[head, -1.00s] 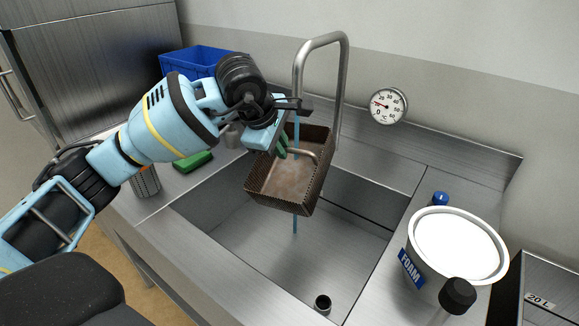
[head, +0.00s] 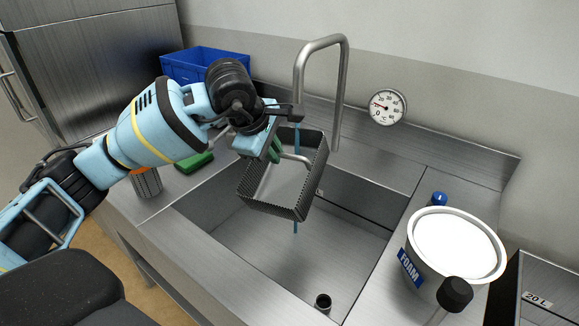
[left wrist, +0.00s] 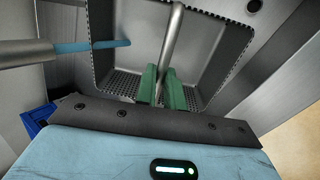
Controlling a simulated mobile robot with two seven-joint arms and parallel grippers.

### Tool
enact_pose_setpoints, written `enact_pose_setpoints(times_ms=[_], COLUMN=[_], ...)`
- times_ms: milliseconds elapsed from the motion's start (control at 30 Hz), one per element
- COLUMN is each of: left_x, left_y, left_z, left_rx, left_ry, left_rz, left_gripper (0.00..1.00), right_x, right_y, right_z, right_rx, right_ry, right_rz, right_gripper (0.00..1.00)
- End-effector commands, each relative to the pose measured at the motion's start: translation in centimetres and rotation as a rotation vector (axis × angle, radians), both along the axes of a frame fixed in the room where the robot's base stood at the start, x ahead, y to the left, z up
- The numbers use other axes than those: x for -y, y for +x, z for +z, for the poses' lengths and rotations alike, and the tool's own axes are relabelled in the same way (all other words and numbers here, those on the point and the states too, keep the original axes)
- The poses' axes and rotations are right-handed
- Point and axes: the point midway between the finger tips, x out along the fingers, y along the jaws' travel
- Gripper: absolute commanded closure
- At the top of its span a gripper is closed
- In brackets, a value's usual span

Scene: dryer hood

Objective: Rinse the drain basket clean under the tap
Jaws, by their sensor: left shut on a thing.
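The drain basket (head: 276,208) is a perforated metal box. It hangs tilted above the sink, and its visible walls and floor look grey and clean. My left gripper (head: 276,152) is shut on its bent metal handle. In the left wrist view, the green fingers (left wrist: 160,88) pinch the handle rod, with the basket (left wrist: 190,50) beyond them. The tap (head: 344,75) arches above. A thin blue water stream (head: 296,138) runs down into the basket and shows again below it. My right gripper is not in view.
The sink (head: 345,245) is empty apart from a short drain pipe (head: 322,303). A white FOAM bucket (head: 412,272) stands right. A green sponge (head: 196,163), a perforated metal cup (head: 147,182) and a blue crate (head: 203,62) are at left. A dial (head: 388,107) hangs on the wall.

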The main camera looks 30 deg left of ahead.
Motion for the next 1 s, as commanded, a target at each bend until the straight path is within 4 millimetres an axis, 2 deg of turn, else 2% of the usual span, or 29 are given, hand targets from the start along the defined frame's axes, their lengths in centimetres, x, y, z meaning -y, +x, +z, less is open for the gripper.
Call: enact_pose_setpoints(times_ms=[800, 1000], left_x=[0.6, 0.7], left_y=[-5.5, -6.0], left_z=[0.3, 0.1], left_rx=[0.005, 0.003], left_ry=[0.001, -0.001], left_rz=[0.0, 0.0], left_gripper=[1.0, 1.0], right_x=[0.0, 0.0], right_y=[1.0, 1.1], right_z=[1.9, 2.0], right_rx=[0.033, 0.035], right_ry=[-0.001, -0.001], right_rz=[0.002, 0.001], right_gripper=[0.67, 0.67])
